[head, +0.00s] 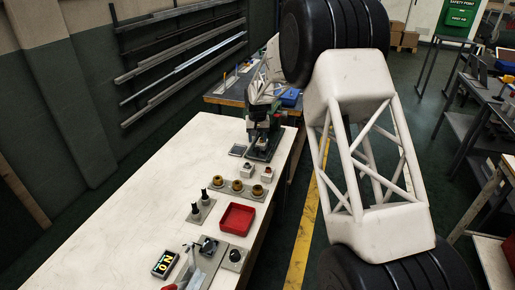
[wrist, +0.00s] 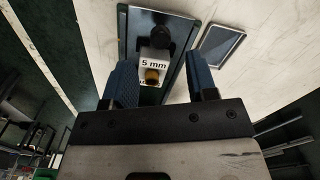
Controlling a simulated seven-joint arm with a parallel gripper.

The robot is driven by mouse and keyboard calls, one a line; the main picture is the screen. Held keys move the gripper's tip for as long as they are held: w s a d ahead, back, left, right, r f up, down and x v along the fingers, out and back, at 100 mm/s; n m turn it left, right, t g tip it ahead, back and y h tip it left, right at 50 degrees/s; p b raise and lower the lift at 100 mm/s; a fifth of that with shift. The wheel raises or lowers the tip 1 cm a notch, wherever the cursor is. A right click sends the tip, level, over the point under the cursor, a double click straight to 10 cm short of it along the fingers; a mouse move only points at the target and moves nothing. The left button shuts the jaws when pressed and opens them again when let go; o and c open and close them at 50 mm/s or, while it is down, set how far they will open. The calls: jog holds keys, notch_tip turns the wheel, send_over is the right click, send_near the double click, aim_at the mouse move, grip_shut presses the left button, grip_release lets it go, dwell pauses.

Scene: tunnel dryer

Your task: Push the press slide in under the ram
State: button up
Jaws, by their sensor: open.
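The press (head: 262,125) stands near the far end of the white bench in the head view, with a dark base plate edged in green (head: 264,155). In the wrist view its base plate (wrist: 140,22) lies beyond my gripper (wrist: 163,88). A white block marked "5 mm" (wrist: 155,62), with a yellow tip below it, shows between my blue fingers, with a dark round part behind it. I cannot tell for sure which part is the slide or the ram. My gripper is open, one finger on each side of the block, with gaps showing. In the head view my fingers are not clear.
A grey framed plate (wrist: 220,50) lies beside the press. Two small white blocks (head: 248,171), brass-coloured round parts (head: 237,186), black pegs (head: 195,208) and a red tray (head: 237,219) stand nearer on the bench. The bench's left side (head: 140,190) is clear.

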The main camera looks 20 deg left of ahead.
aim_at(258, 148)
jog(key=shift+f, duration=2.7)
grip_shut()
